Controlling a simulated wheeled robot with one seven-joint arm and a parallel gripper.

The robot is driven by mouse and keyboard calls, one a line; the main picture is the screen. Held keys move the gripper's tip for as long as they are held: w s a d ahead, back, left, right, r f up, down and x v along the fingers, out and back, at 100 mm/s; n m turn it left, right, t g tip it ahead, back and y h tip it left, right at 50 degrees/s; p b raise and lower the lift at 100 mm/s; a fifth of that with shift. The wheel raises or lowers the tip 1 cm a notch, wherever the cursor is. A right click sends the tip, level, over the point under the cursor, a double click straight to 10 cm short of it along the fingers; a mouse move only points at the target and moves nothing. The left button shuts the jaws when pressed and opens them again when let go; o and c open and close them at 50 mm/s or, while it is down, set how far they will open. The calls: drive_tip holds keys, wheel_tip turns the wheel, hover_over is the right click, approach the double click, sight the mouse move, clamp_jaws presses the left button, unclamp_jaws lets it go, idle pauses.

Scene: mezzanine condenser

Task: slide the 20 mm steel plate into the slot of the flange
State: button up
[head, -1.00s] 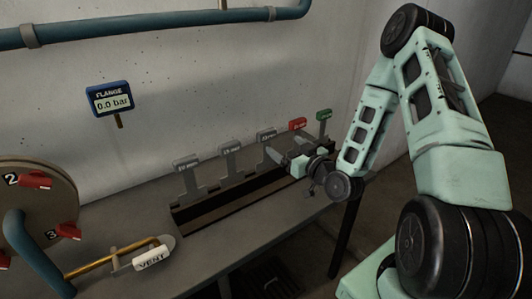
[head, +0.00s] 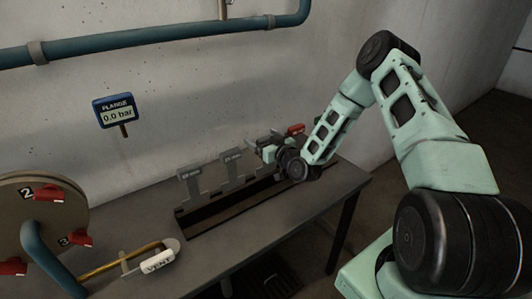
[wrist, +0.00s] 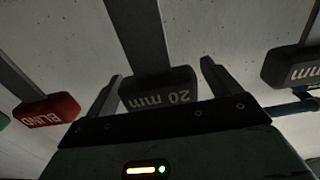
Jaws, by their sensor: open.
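The 20 mm steel plate shows in the wrist view as a grey stem with a dark tag (wrist: 158,90) reading "20 mm", upside down. My gripper (wrist: 161,72) is open, with one finger on each side of that tag; I cannot tell whether either touches it. In the head view my gripper (head: 264,148) is over the rack and largely hides this plate. The round flange (head: 72,201) is at the left edge, with numbered red clamps and a blue pipe in front. Its slot cannot be made out.
The dark rack (head: 205,224) on the grey bench (head: 255,236) also holds a 10 mm plate (head: 190,173), another grey plate (head: 231,156) and a red "BLIND" tag (wrist: 46,118). A vent handle (head: 158,262) stands near the flange. A wall gauge (head: 116,110) reads 0.0 bar.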

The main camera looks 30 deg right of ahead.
drive_tip(key=c, duration=1.6)
drive_tip(key=shift+w, duration=0.1)
drive_tip(key=shift+r, duration=0.15)
